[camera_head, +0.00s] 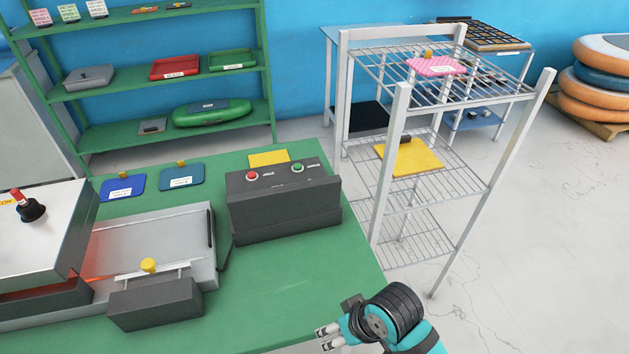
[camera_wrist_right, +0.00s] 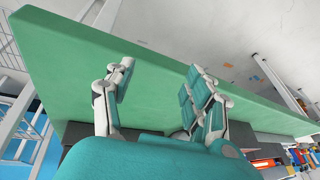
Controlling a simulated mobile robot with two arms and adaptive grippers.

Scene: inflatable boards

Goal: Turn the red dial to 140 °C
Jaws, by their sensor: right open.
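A dial with a red grip on a black round base (camera_head: 30,208) sits on top of a silver press-like machine (camera_head: 45,240) at the left of the head view. A yellow label beside it is cut off by the picture edge, and I cannot read any temperature scale. My right gripper (camera_head: 328,338) is at the bottom of the head view, by the front right corner of the green table, far from the dial. In the right wrist view its fingers (camera_wrist_right: 158,82) are apart with nothing between them. My left gripper is not in view.
The green table (camera_head: 290,285) also holds a dark box with red and green buttons (camera_head: 285,200), a grey tray (camera_head: 150,243), a dark block with a yellow knob (camera_head: 155,303) and two blue pads (camera_head: 182,176). A wire rack (camera_head: 440,180) stands right of the table. Green shelves (camera_head: 125,75) are behind.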

